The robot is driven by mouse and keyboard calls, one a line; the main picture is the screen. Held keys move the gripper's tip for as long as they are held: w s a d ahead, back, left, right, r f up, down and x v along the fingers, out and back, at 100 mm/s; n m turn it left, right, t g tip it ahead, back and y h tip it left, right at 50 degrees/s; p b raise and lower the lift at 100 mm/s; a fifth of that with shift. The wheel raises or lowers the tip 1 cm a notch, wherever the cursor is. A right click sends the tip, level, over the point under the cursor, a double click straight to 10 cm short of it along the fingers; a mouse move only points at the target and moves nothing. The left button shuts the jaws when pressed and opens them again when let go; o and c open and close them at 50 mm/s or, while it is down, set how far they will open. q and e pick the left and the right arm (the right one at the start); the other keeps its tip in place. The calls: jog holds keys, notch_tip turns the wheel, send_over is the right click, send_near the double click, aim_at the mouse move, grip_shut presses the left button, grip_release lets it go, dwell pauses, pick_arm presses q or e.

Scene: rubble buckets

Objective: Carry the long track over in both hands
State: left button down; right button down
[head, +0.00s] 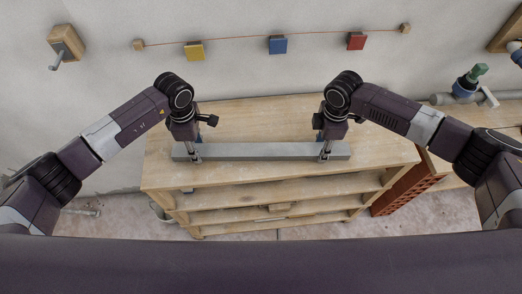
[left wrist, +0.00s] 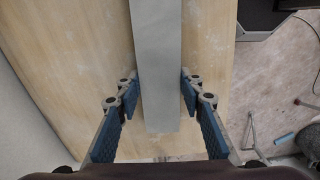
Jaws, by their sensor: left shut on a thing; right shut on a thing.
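The long track (head: 260,151) is a straight grey bar lying left to right over the top of a wooden shelf unit (head: 250,112). I cannot tell whether it touches the top. My left gripper (head: 196,157) is shut on the track near its left end. My right gripper (head: 325,155) is shut on it near its right end. In the left wrist view the track (left wrist: 157,60) runs between the two blue-padded fingers of my left gripper (left wrist: 161,95), and its near end shows there. The parts of the track behind the fingers are hidden.
An orange line with yellow (head: 195,51), blue (head: 278,45) and red (head: 356,41) tags hangs on the wall. Red perforated bricks (head: 402,190) stand right of the shelf unit. A valve with pipes (head: 466,86) is at the right. A bucket (head: 160,211) stands on the floor at the left.

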pick_arm(q)
jog(key=shift+r, duration=0.15)
pick_arm(e)
jog(key=shift+r, duration=0.1)
